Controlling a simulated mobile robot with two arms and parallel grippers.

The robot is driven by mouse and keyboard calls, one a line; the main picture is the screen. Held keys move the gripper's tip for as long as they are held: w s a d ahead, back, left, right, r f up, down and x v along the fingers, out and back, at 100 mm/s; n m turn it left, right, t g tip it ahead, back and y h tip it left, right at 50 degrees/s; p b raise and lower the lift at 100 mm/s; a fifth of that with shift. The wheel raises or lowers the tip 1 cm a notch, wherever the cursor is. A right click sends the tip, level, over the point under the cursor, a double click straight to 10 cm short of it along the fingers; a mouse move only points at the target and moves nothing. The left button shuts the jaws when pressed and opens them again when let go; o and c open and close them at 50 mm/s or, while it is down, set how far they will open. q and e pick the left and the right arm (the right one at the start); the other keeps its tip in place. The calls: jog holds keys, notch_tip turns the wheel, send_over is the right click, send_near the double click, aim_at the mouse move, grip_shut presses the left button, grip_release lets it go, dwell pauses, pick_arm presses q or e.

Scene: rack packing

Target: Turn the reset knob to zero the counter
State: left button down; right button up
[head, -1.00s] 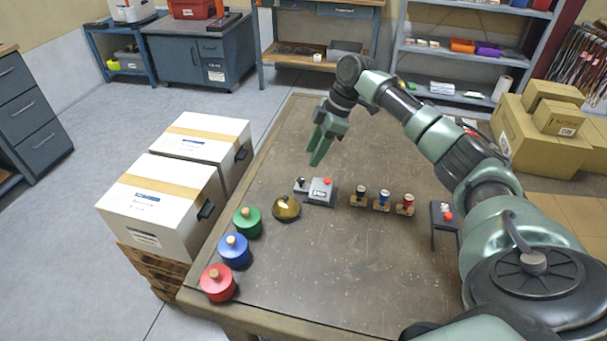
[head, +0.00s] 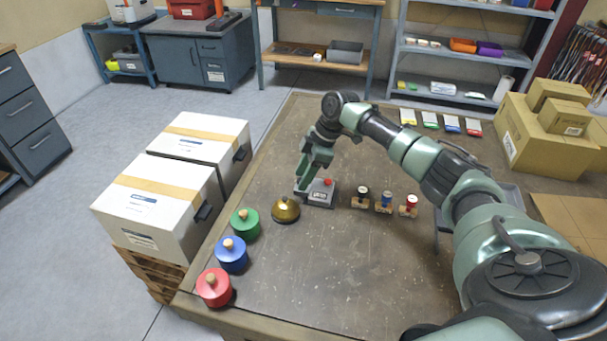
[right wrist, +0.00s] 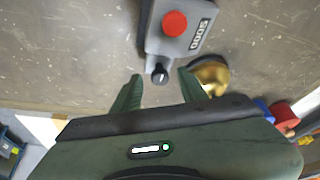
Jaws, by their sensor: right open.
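The grey counter (head: 318,194) stands on the table, with a red button (head: 328,182) on top. In the right wrist view the counter (right wrist: 180,42) shows its red button (right wrist: 174,23), a small number display (right wrist: 199,34) and a black knob (right wrist: 160,73) with a white mark at its near end. The digits are too small to read surely. My right gripper (head: 301,184) is open and points down at the counter's left end. In the right wrist view its two fingers stand on either side of the knob, with a gap on each side. My left gripper is not in view.
A brass dome (head: 285,209) sits just left of the counter. Green (head: 245,225), blue (head: 232,256) and red (head: 214,289) lidded pots line the left edge. Three small stamps (head: 384,204) stand to the right. Several coloured cards lie at the far edge.

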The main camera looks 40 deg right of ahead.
jog(key=shift+c, duration=0.3)
grip_shut()
jog(key=shift+s+r+m+p, duration=0.15)
jog(key=shift+m+p, duration=0.25)
jog(key=shift+p, duration=0.4)
jog(key=m+h+p, duration=0.1)
jog(key=m+p, duration=0.3)
jog(key=p, duration=0.1)
jog(key=m+t+h+p, duration=0.1)
jog(key=m+h+p, duration=0.1)
jog(key=m+p, duration=0.2)
jog(key=a+m+t+h+p, duration=0.1)
jog(key=m+p, duration=0.3)
jog(key=p, duration=0.4)
jog(key=shift+s+r+m, duration=0.1)
jog(key=shift+m, duration=0.3)
jog(key=shift+m+h+p, duration=0.6)
jog(key=shift+m+p, duration=0.35)
jog(key=shift+m, duration=0.25)
jog(key=shift+f+m+h+p, duration=0.2)
jog(key=shift+m+h+p, duration=0.25)
jog(key=shift+m, duration=0.55)
